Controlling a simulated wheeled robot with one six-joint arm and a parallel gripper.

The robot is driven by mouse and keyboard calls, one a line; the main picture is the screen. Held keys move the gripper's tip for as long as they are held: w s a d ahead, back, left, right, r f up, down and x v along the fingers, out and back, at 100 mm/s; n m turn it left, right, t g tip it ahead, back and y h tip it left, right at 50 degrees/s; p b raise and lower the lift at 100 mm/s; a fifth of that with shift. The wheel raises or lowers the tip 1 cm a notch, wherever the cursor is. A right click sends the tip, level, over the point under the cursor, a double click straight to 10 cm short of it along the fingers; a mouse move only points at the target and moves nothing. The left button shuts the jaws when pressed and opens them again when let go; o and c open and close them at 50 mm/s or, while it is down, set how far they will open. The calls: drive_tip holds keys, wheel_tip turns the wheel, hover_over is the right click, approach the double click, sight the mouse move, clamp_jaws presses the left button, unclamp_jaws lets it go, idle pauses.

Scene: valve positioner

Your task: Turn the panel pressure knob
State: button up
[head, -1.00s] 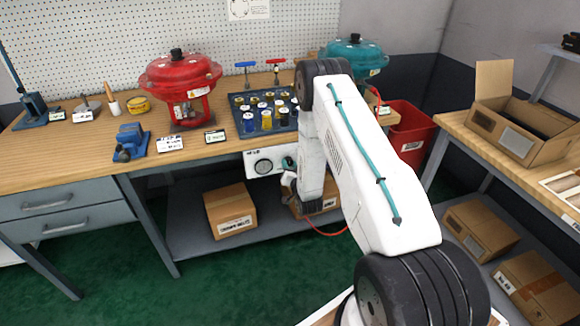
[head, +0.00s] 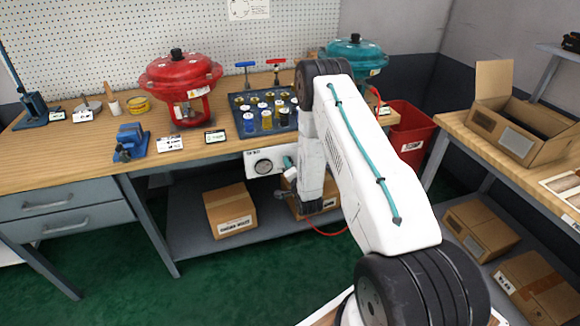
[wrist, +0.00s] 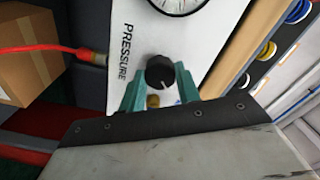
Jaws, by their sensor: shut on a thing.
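The black pressure knob (wrist: 159,72) sits on the white panel (wrist: 205,45), beside the printed word PRESSURE in the wrist view. A small pale mark shows on the knob's lower-right side there. My gripper (wrist: 160,80) has its two teal fingers on either side of the knob and is shut on it. Part of a round gauge (wrist: 178,3) shows at the top of the wrist view. In the head view the panel (head: 250,169) hangs under the bench's front edge, with its gauge (head: 263,167) visible. My arm hides the knob there.
A red hose (wrist: 45,50) with a brass fitting runs beside the panel. Cardboard boxes (head: 230,208) stand on the shelf below. The bench top (head: 80,155) above holds a red actuator (head: 180,85) and a dark tray (head: 240,118) of several capped parts.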

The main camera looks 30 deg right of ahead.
drive_tip(key=shift+d, duration=0.1)
drive_tip(key=o, duration=1)
drive_tip(key=shift+c, duration=0.2)
drive_tip(key=v, duration=0.8)
